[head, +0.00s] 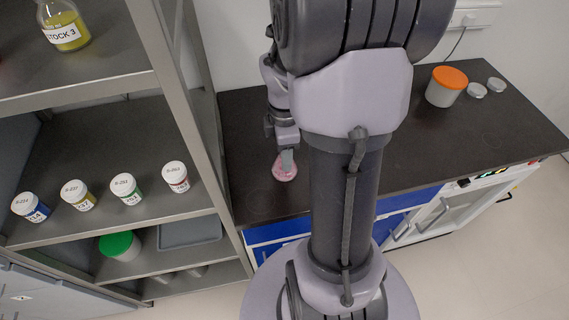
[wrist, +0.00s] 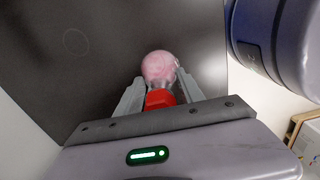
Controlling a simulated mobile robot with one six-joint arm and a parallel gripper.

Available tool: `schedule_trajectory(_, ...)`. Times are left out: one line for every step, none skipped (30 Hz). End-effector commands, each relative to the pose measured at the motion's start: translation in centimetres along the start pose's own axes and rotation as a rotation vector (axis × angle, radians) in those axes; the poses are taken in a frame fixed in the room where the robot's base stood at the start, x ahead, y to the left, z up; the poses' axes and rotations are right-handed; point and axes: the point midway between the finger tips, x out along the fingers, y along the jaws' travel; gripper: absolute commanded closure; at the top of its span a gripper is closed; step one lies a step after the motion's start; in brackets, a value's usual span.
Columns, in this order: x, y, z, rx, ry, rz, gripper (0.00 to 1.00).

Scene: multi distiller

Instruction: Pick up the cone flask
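The cone flask (wrist: 159,67) has pink contents and a red stopper (wrist: 160,98). In the head view the flask (head: 285,172) stands on the dark bench, partly hidden by my gripper (head: 287,157). In the wrist view my gripper (wrist: 158,82) has one finger on each side of the flask's neck and red stopper. The fingers look apart, with a small gap on the right side of the stopper. Contact on the left side is hard to tell.
A metal shelf (head: 186,120) with several labelled bottles stands close on the left. A wall (head: 236,60) is behind the bench.

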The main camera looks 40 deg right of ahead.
Motion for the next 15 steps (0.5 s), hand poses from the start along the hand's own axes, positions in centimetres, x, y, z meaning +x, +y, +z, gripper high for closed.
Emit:
schedule_trajectory(0.0, 0.01, 0.0, 0.0, 0.0, 0.0, 0.81)
schedule_trajectory(0.0, 0.01, 0.0, 0.0, 0.0, 0.0, 0.87)
schedule_trajectory(0.0, 0.01, 0.0, 0.0, 0.0, 0.0, 0.94)
schedule_trajectory(0.0, 0.01, 0.0, 0.0, 0.0, 0.0, 1.0)
schedule_trajectory(-0.01, 0.02, 0.0, 0.0, 0.0, 0.001, 1.0)
schedule_trajectory(-0.01, 0.02, 0.0, 0.0, 0.0, 0.001, 1.0)
schedule_trajectory(-0.01, 0.02, 0.0, 0.0, 0.0, 0.001, 1.0)
schedule_trajectory(-0.01, 0.02, 0.0, 0.0, 0.0, 0.001, 1.0)
schedule_trajectory(-0.01, 0.02, 0.0, 0.0, 0.0, 0.001, 1.0)
schedule_trajectory(-0.02, 0.02, 0.0, 0.0, 0.0, 0.001, 1.0)
schedule_trajectory(-0.05, 0.02, 0.0, 0.0, 0.0, 0.001, 1.0)
schedule_trajectory(-0.14, 0.02, 0.0, 0.0, 0.0, 0.001, 1.0)
schedule_trajectory(-0.25, 0.02, 0.0, 0.0, 0.0, 0.001, 1.0)
schedule_trajectory(-0.4, 0.03, 0.0, 0.0, 0.0, 0.001, 1.0)
schedule_trajectory(-0.67, 0.03, 0.0, 0.0, 0.0, 0.001, 1.0)
